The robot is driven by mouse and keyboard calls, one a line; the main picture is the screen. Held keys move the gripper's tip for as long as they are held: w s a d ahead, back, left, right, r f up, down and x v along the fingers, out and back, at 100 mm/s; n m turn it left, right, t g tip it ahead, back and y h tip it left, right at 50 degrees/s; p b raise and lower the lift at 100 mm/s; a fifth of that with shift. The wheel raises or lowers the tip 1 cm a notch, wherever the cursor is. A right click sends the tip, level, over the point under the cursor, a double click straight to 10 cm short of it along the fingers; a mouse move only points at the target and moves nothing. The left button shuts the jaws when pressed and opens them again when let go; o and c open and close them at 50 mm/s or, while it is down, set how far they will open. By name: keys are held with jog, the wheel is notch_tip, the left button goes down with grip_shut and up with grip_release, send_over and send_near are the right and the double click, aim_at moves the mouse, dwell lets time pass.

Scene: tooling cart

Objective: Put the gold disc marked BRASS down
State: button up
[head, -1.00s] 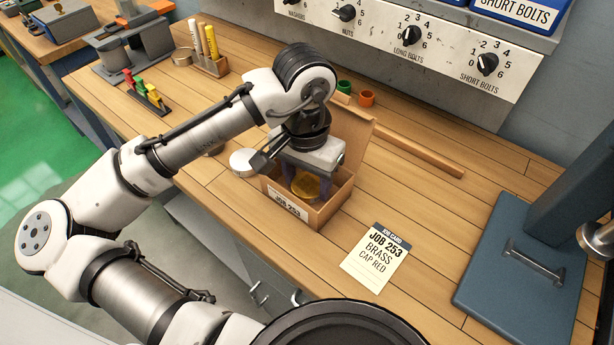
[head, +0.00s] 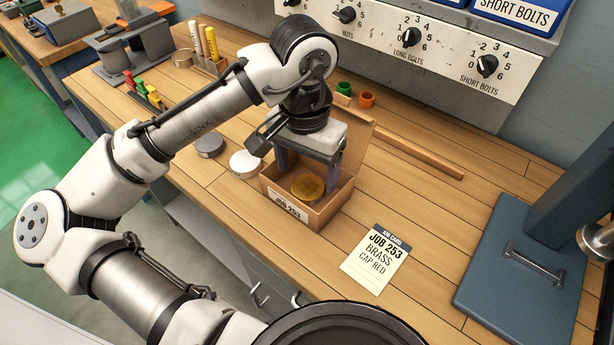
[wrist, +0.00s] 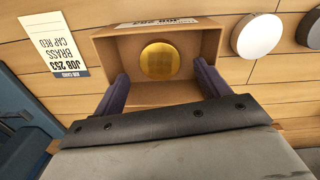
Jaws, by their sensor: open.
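The gold disc (head: 307,187) lies flat inside the open cardboard box (head: 318,217) labelled JOB 253. No lettering on the disc is readable. In the wrist view the disc (wrist: 160,60) sits on the box floor, beyond my fingertips and apart from them. My gripper (head: 306,172) is open and empty above the box, its two fingers (wrist: 162,80) spread wider than the disc.
A white disc (head: 245,163) and a dark grey disc (head: 209,145) lie left of the box. A job card (head: 375,259) reading JOB 253, BRASS, CAP RED lies to its right. Green (head: 344,88) and orange (head: 367,99) caps stand behind. A blue plate with a handle (head: 520,270) is at right.

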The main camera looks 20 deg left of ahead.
aim_at(306, 186)
notch_tip(306, 186, up, 8)
jog(key=shift+r, duration=0.2)
